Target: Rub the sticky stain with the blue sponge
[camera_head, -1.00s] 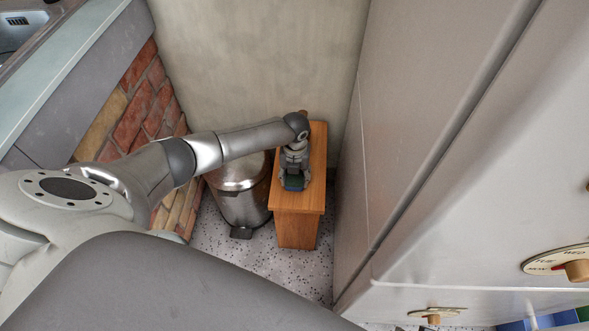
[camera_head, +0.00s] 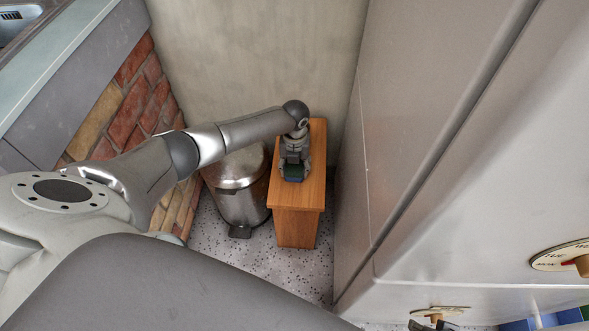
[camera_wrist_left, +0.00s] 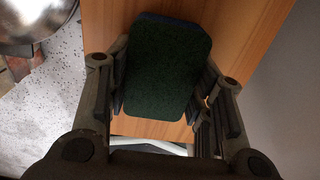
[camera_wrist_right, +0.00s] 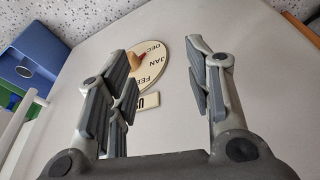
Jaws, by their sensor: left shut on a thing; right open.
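The sponge (camera_wrist_left: 165,70) is held between the fingers of my left gripper (camera_wrist_left: 163,85). Its dark green face fills the middle of the left wrist view, with a thin blue edge at its top. In the head view the left gripper (camera_head: 292,174) points down over the wooden table (camera_head: 297,197), with the dark sponge at its tips. I cannot tell whether the sponge touches the tabletop. The sticky stain does not show; the sponge and gripper cover part of the tabletop. My right gripper (camera_wrist_right: 160,65) is open and empty, facing a pale panel with a month dial (camera_wrist_right: 160,65).
A metal pedal bin (camera_head: 240,187) stands close left of the table. A tall pale cabinet (camera_head: 420,120) rises on the right, and a wall is behind. A brick plinth (camera_head: 140,110) is at left. A pale curved edge (camera_wrist_left: 150,142) shows below the sponge, unidentified.

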